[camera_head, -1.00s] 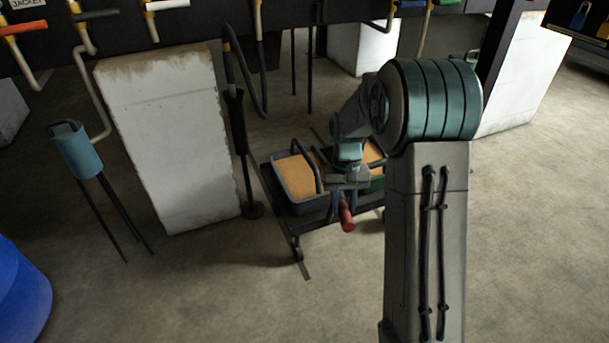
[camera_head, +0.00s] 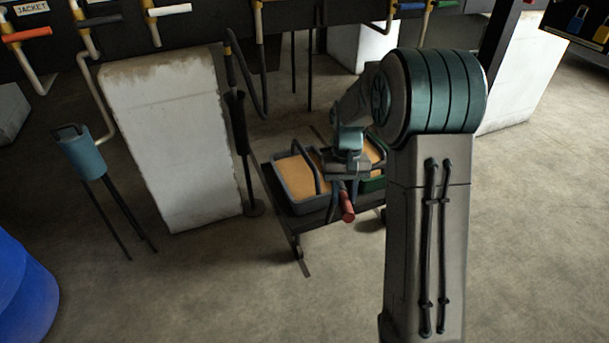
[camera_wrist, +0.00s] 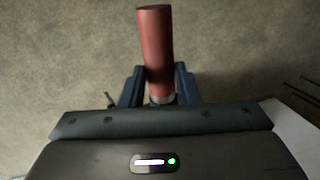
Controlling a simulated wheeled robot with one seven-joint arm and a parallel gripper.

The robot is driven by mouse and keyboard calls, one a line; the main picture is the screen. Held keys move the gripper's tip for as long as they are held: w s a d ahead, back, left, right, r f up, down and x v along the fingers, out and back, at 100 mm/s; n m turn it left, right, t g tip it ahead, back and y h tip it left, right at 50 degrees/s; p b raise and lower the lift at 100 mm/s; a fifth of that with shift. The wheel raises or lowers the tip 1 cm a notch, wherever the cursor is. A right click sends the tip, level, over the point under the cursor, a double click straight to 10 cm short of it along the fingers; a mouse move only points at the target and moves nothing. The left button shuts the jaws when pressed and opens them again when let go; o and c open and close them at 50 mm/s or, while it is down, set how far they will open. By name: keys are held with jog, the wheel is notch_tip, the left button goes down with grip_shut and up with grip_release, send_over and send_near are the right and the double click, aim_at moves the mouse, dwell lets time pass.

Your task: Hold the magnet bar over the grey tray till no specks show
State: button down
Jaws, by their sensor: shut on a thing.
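The grey tray (camera_head: 285,196) stands on the left side of a low dark stand, with tan material in it and a dark arched handle over it. My gripper (camera_head: 342,186) is shut on the magnet bar (camera_head: 347,207), which shows as a red cylinder. The bar is at the front right of the grey tray, near its right side; I cannot tell its exact height. In the wrist view, the blue fingers of my gripper (camera_wrist: 160,92) close around the lower end of the red bar (camera_wrist: 155,45). No specks can be made out on the tan surface at this size.
A green tray (camera_head: 373,184) with tan material sits right of the grey tray, partly hidden by my arm. The low stand (camera_head: 312,218) has a dark frame. A pale block (camera_head: 165,140) and a black pole (camera_head: 247,165) stand to the left. Open floor lies in front.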

jog(key=shift+r+p, duration=2.85)
jog(key=shift+r, duration=1.1)
jog(key=shift+f, duration=0.15)
jog(key=f+p, duration=0.1)
jog(key=p, duration=0.2)
jog(key=shift+s, duration=0.2)
jog(key=f+p, duration=0.1)
jog(key=s+f+p, duration=0.1)
jog(key=p, duration=0.1)
jog(key=shift+s+f, duration=0.1)
jog(key=shift+f, duration=0.2)
jog(key=shift+s+f+p, duration=0.3)
jog(key=shift+f+p, duration=0.35)
jog(key=shift+f, duration=0.15)
